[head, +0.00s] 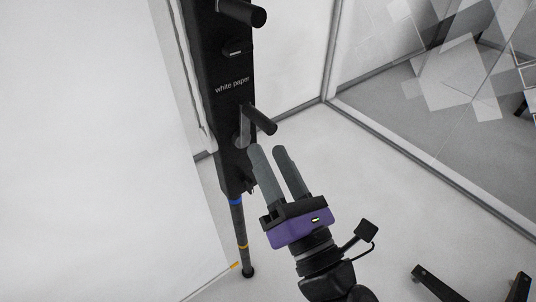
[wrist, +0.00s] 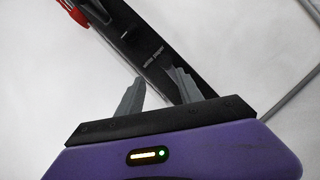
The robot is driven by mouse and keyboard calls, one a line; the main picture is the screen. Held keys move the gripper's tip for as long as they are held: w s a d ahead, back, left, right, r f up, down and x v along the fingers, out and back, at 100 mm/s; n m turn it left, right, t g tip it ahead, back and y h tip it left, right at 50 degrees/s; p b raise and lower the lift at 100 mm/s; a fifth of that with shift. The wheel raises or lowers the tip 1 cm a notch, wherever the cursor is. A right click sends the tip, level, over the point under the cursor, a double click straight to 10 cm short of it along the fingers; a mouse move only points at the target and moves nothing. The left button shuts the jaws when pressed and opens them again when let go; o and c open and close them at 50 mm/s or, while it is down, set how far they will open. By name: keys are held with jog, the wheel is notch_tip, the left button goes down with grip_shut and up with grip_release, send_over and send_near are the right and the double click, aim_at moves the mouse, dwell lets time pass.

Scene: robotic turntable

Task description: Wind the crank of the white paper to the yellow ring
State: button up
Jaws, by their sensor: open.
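The black panel labelled "white paper" (head: 230,75) stands upright left of centre in the head view. Its crank has a grey arm (head: 240,138) and a black handle (head: 260,120) below the label. A thin pole runs down from the panel, with a blue ring (head: 235,202) and a lower yellow ring (head: 243,246). A broad white sheet (head: 100,150) hangs at the left. My gripper (head: 268,152) is open and empty, fingers pointing up just below the handle. In the wrist view the panel (wrist: 135,48) passes behind the fingers (wrist: 160,75); I cannot make out the crank there.
Another black handle (head: 243,12) juts from the panel higher up. Glass walls with dark frames (head: 420,160) close off the right. A red part (wrist: 72,10) shows at the wrist view's top left.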

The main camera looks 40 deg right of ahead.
jog(key=shift+s, duration=0.25)
